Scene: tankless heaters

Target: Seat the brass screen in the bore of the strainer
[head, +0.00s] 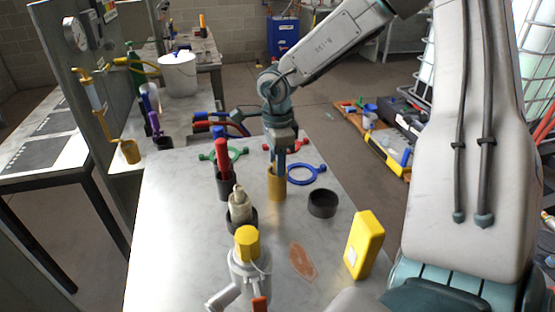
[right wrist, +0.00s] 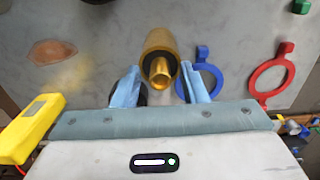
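A brass screen (right wrist: 160,72), a narrow tube, stands in a wider tan-gold holder (right wrist: 158,40) in the right wrist view. The holder (head: 277,188) also shows upright on the table in the head view. My right gripper (right wrist: 161,88) points down over it, with one blue finger on each side of the screen and gaps between, so it is open. It also shows in the head view (head: 280,160), where it hides the screen. A grey metal body with a yellow top (head: 247,268) at the table's front looks like the strainer; I cannot make out its bore. My left gripper is not in view.
A dark cup with a red-handled tool (head: 223,180) and a beige bottle (head: 240,207) stand left of the holder. A black ring (head: 322,204), blue ring (head: 307,174) and yellow box (head: 364,245) are to the right. Bare tabletop (head: 175,225) lies left.

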